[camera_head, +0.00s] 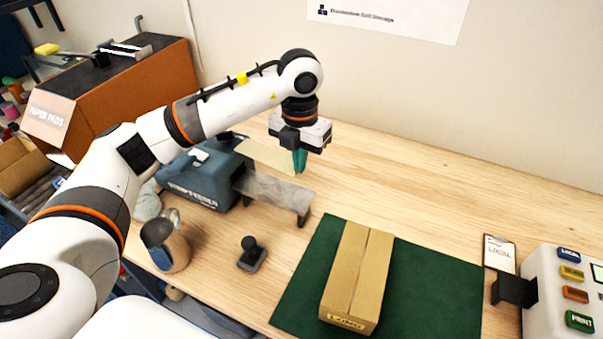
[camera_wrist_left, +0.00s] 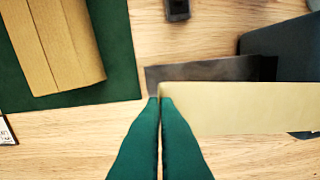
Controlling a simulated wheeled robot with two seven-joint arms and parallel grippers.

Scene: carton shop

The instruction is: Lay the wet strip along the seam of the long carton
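The long carton (camera_head: 358,275) lies shut on a green mat (camera_head: 436,293), its seam running lengthwise along the top. Its label shows at the near end. In the left wrist view the carton (camera_wrist_left: 55,45) is at the upper left. A pale tan strip (camera_head: 263,154) reaches out from the blue-grey strip feeder (camera_head: 196,180). My left gripper (camera_head: 300,160) is above the table beside the feeder, with its green fingers shut on the strip's free end. In the left wrist view the strip (camera_wrist_left: 245,108) runs right from the fingertips (camera_wrist_left: 161,99). My right gripper is not in view.
A grey metal plate (camera_head: 274,190) juts from the feeder. A metal jug (camera_head: 165,245) and a black hand stamp (camera_head: 252,255) stand in front. A label printer (camera_head: 563,290) and a clipboard (camera_head: 499,254) are at the right. The table behind the mat is clear.

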